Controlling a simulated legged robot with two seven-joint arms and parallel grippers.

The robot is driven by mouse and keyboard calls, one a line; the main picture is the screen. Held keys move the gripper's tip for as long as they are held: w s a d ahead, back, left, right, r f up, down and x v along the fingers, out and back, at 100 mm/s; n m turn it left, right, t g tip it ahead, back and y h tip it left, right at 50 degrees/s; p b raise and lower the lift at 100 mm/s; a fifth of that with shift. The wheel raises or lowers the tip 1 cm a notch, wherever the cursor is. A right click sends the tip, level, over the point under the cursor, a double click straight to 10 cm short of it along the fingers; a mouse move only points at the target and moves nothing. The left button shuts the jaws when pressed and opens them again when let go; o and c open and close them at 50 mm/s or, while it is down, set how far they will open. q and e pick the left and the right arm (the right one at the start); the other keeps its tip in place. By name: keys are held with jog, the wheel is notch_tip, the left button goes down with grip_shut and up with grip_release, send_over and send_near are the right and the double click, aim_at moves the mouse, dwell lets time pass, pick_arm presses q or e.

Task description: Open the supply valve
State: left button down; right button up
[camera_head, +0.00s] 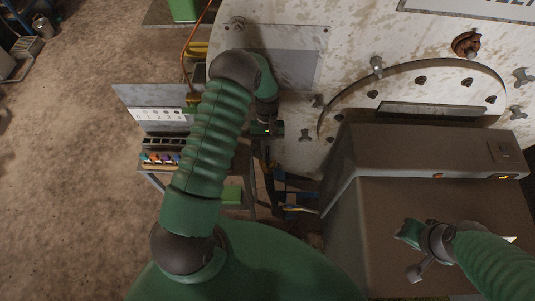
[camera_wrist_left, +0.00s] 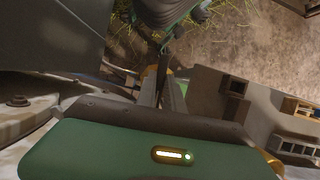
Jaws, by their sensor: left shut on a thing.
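My left arm reaches up to the pale, stained front of the still (camera_head: 300,60). My left gripper (camera_head: 268,152) points down in front of it, left of the grey box. In the left wrist view my left gripper (camera_wrist_left: 168,92) is shut on a thin dark part (camera_wrist_left: 161,76), with a small brass-coloured piece behind it. I cannot tell for certain whether this part belongs to the supply valve; the arm and fingers hide much of it. My right gripper (camera_head: 425,240) is over the grey box at the lower right; its fingers are too unclear to read.
A grey box (camera_head: 415,215) with small orange lights stands at the right.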

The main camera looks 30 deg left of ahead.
pick_arm(q)
jog(key=shift+w+a+r+m, duration=0.15)
jog(key=shift+w+m, duration=0.15)
jog(key=shift+m, duration=0.4)
pick_arm(e)
jog(key=shift+f, duration=0.25)
pick_arm(q)
jog(key=c, duration=1.7)
grip_release()
jog(key=shift+o, duration=1.1)
pick_arm(e)
jog(key=shift+w+a, duration=0.1)
pick_arm(q)
jog(key=shift+f+y, duration=0.2)
jog(key=shift+y, duration=0.1)
pick_arm(e)
jog(key=shift+w, duration=0.1)
pick_arm(q)
jog(key=shift+r, duration=0.1)
pick_arm(e)
jog(key=shift+f, duration=0.1)
